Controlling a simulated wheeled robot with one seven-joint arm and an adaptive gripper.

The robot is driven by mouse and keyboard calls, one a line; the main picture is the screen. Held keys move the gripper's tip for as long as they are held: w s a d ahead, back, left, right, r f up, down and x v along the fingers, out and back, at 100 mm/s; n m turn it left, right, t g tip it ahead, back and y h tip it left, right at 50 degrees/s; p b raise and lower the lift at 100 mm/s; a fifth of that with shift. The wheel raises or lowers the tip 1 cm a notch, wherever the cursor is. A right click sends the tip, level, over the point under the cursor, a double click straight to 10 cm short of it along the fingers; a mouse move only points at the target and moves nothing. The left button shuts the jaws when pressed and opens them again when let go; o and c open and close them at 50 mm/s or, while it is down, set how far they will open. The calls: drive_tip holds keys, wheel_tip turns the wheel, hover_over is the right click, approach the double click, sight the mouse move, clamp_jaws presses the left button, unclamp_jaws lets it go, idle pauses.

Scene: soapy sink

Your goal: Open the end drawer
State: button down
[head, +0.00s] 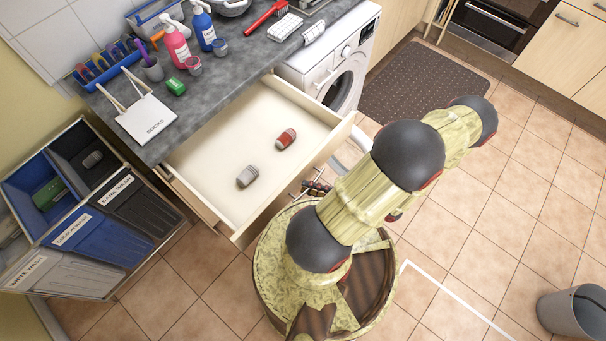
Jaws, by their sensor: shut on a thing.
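The end drawer (230,190) under the left end of the counter is pulled well out. Its pale inside holds a grey rolled item (247,176) and a red rolled item (286,138). My gripper (316,187) is at the outer side of the drawer's front panel (290,190), shut on the drawer handle (301,193). My arm hides part of the gripper and the right part of the front panel's outer side.
Laundry bins (100,220) stand left of the drawer. A washing machine (325,70) with its round door open is to the right. The counter (225,75) carries bottles and a bag. A grey bucket (575,310) stands at lower right; much of the tiled floor is clear.

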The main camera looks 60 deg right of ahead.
drive_tip(key=shift+s+a, duration=0.1)
drive_tip(key=shift+s, duration=0.15)
drive_tip(key=c, duration=2.1)
unclamp_jaws()
drive_tip(key=s, duration=0.4)
drive_tip(key=s+d, duration=0.1)
drive_tip(key=s, duration=0.3)
drive_tip(key=s+d, duration=0.1)
drive_tip(key=s, duration=0.3)
drive_tip(key=shift+w, duration=0.1)
